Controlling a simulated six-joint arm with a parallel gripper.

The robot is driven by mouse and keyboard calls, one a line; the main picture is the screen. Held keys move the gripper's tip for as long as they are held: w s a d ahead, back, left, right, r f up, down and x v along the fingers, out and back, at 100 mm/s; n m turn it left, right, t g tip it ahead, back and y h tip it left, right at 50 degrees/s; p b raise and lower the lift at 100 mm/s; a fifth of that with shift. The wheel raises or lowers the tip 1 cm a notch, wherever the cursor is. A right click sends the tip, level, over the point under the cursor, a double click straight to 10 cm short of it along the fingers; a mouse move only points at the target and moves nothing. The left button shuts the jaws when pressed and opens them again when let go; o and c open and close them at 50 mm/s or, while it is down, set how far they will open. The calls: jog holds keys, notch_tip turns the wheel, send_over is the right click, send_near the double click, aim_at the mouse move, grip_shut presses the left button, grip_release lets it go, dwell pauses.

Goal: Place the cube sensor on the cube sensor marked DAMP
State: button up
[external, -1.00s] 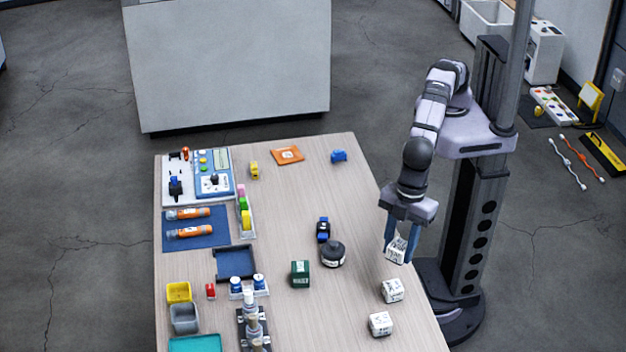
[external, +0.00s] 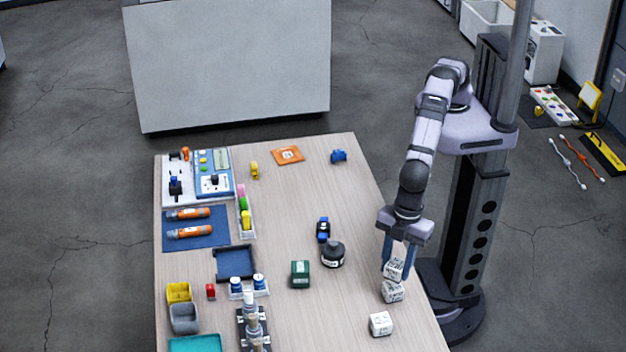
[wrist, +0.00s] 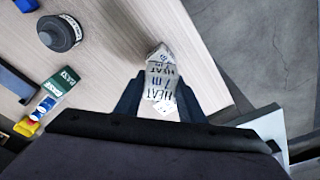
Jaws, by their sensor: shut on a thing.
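My gripper (external: 396,262) is shut on a white cube sensor (external: 396,270) with dark lettering. In the wrist view this held cube (wrist: 160,98) shows the word HEAT between the two fingers. The held cube is right above a second white cube sensor (external: 393,292) on the table's right side, touching it or nearly so; I cannot tell which. The lettering on the lower cube is too small to read. A third white cube sensor (external: 380,324) stands apart, nearer the front, its marking also unreadable.
A round dark container (external: 332,256) and a green box (external: 300,274) stand to the left. A blue-and-black item (external: 323,230) is behind them. The table's right edge (external: 432,318) is close to the cubes. The back right of the table is mostly clear.

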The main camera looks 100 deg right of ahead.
aim_at(395, 275)
jog(key=shift+f+p, duration=0.5)
jog(key=shift+f, duration=1.35)
jog(key=shift+f, duration=0.15)
jog(key=o, duration=1)
jog(key=shift+o, duration=0.2)
